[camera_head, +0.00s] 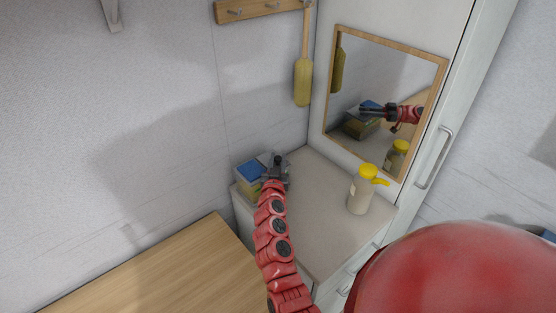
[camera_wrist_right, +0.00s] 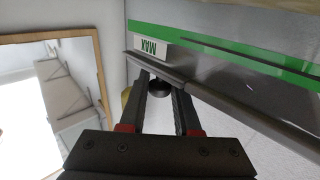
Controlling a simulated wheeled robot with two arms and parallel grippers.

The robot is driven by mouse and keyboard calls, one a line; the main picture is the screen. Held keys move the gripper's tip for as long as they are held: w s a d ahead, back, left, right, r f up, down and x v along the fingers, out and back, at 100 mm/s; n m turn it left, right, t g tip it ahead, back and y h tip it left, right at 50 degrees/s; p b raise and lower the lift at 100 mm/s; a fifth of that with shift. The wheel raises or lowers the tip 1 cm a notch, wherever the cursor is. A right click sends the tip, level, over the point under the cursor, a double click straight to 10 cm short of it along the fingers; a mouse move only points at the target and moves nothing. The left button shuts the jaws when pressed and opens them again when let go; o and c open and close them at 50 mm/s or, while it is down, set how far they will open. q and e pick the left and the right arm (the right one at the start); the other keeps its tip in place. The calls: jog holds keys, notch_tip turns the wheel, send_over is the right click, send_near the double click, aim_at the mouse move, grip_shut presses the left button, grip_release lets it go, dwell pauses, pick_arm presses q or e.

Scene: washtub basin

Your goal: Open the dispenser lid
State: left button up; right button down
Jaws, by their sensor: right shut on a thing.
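The dispenser (camera_head: 247,187) is a small box with blue and yellow faces in the back corner of the counter. In the right wrist view it shows as a grey surface with green stripes (camera_wrist_right: 225,55) and a small MAX label. My right gripper (camera_head: 278,160) is at its right side and partly hides it. In the right wrist view the right gripper (camera_wrist_right: 160,88) is shut on the dispenser lid (camera_wrist_right: 150,68) at its grey edge, with a dark round knob between the fingers. How far the lid stands open I cannot tell. My left gripper is not in view.
A bottle with a yellow cap (camera_head: 360,192) stands at the counter's right. A wood-framed mirror (camera_head: 333,110) is on the wall behind. A yellow brush (camera_head: 303,82) hangs from a hook rail (camera_head: 260,10). The counter (camera_head: 310,210) between dispenser and bottle is clear.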

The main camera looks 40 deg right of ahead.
aim_at(267, 155)
jog(key=shift+r, duration=0.2)
jog(key=shift+w+r+n+g+y+p, duration=0.2)
jog(key=shift+r+n+g+p, duration=0.1)
jog(key=shift+r+p, duration=0.2)
jog(key=shift+w+r+n+g+y+p, duration=0.2)
jog(key=shift+r+n+g+p, duration=0.15)
jog(key=shift+p, duration=0.15)
jog(key=w+r+n+g+y+p, duration=0.1)
jog(key=r+n+g+p, duration=0.1)
jog(key=p, duration=0.1)
jog(key=shift+w+a+r+p, duration=0.1)
jog(key=shift+w+r+p, duration=0.1)
jog(key=shift+p, duration=0.2)
jog(key=shift+w+r+n+g+p, duration=0.15)
jog(key=shift+w+n+g+p, duration=0.3)
jog(key=shift+g, duration=0.4)
jog(key=shift+w+a+r+n+g+y, duration=0.1)
jog(key=shift+w+r+n+g+y, duration=0.15)
jog(key=shift+w+n+g, duration=0.3)
jog(key=shift+w+r+n+g+b, duration=0.15)
jog(key=shift+w+n+g+b, duration=0.2)
jog(key=shift+w+g+b, duration=0.25)
jog(key=shift+w+a+g, duration=0.1)
jog(key=shift+w+g, duration=0.1)
jog(key=shift+g, duration=0.25)
jog(key=shift+w+n+g+b, duration=0.7)
jog(key=shift+w+g+b, duration=0.1)
jog(key=shift+g, duration=0.2)
